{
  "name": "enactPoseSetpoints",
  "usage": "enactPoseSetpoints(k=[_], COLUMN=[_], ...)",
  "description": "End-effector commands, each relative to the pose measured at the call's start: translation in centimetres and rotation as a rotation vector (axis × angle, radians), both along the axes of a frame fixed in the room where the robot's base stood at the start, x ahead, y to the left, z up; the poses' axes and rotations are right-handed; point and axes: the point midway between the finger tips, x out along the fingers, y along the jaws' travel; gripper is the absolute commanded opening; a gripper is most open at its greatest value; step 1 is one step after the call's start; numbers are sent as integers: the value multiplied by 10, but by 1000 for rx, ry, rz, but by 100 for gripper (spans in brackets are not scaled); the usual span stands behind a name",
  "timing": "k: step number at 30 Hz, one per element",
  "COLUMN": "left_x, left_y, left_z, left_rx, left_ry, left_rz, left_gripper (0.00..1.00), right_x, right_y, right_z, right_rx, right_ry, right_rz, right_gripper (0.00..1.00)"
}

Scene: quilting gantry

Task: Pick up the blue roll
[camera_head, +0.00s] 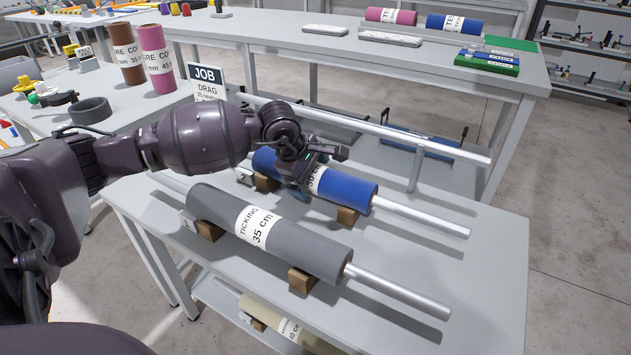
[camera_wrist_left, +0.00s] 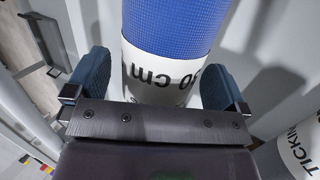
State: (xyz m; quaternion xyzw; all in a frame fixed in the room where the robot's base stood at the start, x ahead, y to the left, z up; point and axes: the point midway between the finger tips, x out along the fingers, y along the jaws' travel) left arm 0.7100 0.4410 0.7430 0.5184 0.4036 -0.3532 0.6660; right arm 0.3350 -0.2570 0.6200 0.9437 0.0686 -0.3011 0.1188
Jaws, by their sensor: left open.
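The blue roll (camera_head: 352,189) lies on wooden cradle blocks on the near table, with a metal bar sticking out of its right end and a white label around its middle. My left gripper (camera_head: 303,183) is at the roll's label and hides part of it. In the left wrist view the blue roll (camera_wrist_left: 172,30) and its label pass between the two spread fingers of the gripper (camera_wrist_left: 155,82). One finger is on each side, and I cannot tell whether either touches. My right gripper is in neither view.
A grey ticking roll (camera_head: 270,235) lies parallel in front on its own blocks (camera_head: 303,280). A metal rail (camera_head: 375,132) runs behind. A JOB sign (camera_head: 208,82) stands at the left. Another blue roll (camera_head: 455,23) is on the far table. The near table's right side is clear.

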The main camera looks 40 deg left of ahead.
Motion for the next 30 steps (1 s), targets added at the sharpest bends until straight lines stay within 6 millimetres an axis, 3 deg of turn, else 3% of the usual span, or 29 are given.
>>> enactPoseSetpoints(k=[2, 9, 23, 30], left_x=[3, 4, 4, 5], left_y=[0, 0, 0, 0], left_z=[-10, -6, -7, -5], left_rx=[0, 2, 1, 1], left_ry=[3, -4, -3, -6], left_rz=[0, 0, 1, 0], left_gripper=[100, 100, 30, 29], right_x=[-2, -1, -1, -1], right_y=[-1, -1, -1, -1], right_z=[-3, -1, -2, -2], right_rx=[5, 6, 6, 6], right_ry=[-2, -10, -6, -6], right_rz=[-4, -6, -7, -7], right_gripper=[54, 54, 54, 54])
